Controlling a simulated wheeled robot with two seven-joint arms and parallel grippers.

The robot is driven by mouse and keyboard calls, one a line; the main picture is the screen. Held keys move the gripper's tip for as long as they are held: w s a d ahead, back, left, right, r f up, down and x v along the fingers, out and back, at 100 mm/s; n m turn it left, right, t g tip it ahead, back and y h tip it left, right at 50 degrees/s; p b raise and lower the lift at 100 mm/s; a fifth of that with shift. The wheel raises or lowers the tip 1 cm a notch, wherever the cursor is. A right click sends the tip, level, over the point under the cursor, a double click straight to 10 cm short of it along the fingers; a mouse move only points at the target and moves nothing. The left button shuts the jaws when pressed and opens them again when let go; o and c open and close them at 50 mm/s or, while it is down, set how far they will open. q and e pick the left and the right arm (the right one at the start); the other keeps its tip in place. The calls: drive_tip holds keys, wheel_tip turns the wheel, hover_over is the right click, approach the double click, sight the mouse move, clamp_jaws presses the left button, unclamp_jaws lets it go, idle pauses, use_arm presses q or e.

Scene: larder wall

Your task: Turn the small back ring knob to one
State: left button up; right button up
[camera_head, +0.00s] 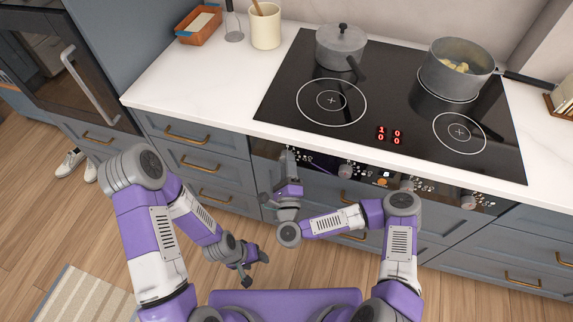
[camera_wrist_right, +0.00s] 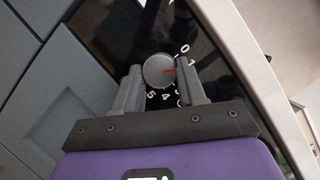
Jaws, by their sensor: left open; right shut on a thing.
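My right gripper (camera_head: 288,156) is at the left end of the hob's front panel, with its jaws on either side of a round grey knob (camera_wrist_right: 158,70). In the head view my gripper hides this knob. The red display (camera_head: 389,135) reads 1 at upper left and 0 in its other places. The back left ring lies under a lidded grey pot (camera_head: 341,48). My left gripper (camera_head: 255,268) is open and empty, low over the floor.
More knobs (camera_head: 346,171) sit along the panel to the right. An open pot (camera_head: 456,68) with yellowish pieces stands at the back right. The front rings (camera_head: 331,101) are bare. White counter (camera_head: 190,88) and closed drawers flank the hob.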

drive_tip(key=o, duration=1.1)
drive_tip(key=shift+c, duration=0.2)
drive_tip(key=s+f+p, duration=0.1)
drive_tip(key=s, duration=0.6)
drive_tip(key=shift+s+f, duration=0.2)
drive_tip(key=shift+s, duration=0.05)
drive_tip(key=shift+d, duration=0.1)
